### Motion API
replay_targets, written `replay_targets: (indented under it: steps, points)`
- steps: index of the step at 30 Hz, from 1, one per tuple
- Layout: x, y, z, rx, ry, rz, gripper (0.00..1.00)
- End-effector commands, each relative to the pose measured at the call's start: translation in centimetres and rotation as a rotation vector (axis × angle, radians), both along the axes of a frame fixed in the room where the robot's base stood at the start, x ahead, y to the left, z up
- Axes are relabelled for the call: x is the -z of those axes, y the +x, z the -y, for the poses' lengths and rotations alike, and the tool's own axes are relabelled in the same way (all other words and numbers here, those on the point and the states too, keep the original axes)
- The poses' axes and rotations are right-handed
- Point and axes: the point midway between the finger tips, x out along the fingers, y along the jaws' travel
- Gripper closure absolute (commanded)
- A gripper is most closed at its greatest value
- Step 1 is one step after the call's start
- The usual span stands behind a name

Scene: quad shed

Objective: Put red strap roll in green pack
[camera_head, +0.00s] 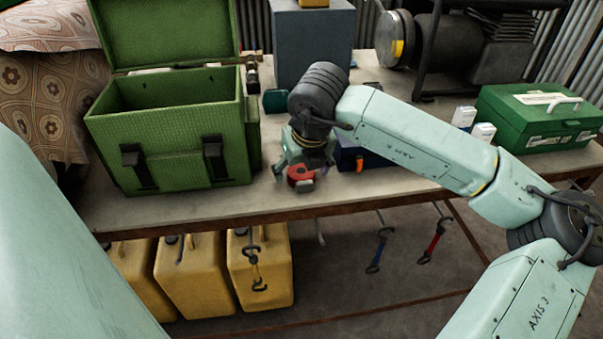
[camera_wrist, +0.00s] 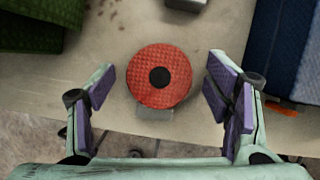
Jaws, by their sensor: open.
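The red strap roll (camera_wrist: 178,90) is a flat red disc with a dark centre, on the table between my open fingers in the wrist view. It also shows in the head view (camera_head: 300,174), partly covered by my gripper. My gripper (camera_head: 297,172) is over it near the table's front edge. In the wrist view, the purple finger pads (camera_wrist: 162,104) stand apart on both sides of the roll, not touching it. The green pack (camera_head: 170,135) stands open with its lid raised, to the left of my gripper. Its inside looks empty where visible. Its edge shows top left in the wrist view (camera_wrist: 45,30).
A dark blue case (camera_head: 372,158) with an orange latch lies close right of my gripper. A grey box (camera_head: 312,45) stands behind. A green toolbox (camera_head: 535,115) is at the right of the table (camera_head: 225,205). Yellow cans (camera_head: 195,275) and hanging straps are below.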

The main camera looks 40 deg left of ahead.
Motion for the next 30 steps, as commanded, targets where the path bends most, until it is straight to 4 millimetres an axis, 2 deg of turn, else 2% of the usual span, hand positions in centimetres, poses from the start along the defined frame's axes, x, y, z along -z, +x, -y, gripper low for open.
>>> replay_targets:
  steps: [4,30]
  points:
    - [0.01,-0.02,0.00,0.000,0.000,0.000,0.30]
    - [-0.04,-0.01,0.00,0.000,0.001,0.000,0.86]
